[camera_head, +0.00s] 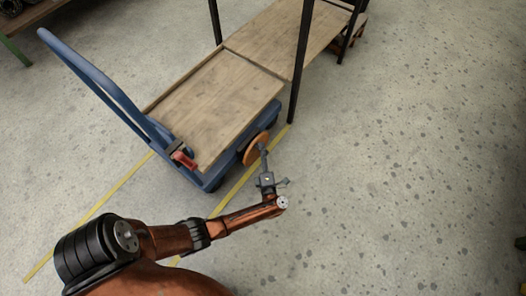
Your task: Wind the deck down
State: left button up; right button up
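A blue cart with a wooden deck (218,100) stands in the upper middle of the head view. An orange-brown round handwheel (255,150) is on the cart's near right side, just below the deck. A red lever or pedal (184,159) sits at the deck's near left corner. My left gripper (263,152) reaches up to the handwheel, with its tips at or in front of the wheel's right part. The fingers are small and seen nearly edge-on, so I cannot tell whether they close on it. My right gripper is not in view.
The cart's blue push handle (95,78) rises at the left. A wooden-topped table (290,35) with dark legs adjoins the deck's far edge; one leg (301,65) stands near the wheel. Yellow lines (90,214) mark the floor. The floor at the right is clear.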

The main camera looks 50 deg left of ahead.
pick_arm(q)
grip_shut()
dwell(0.5)
jog(key=shift+s, duration=0.1)
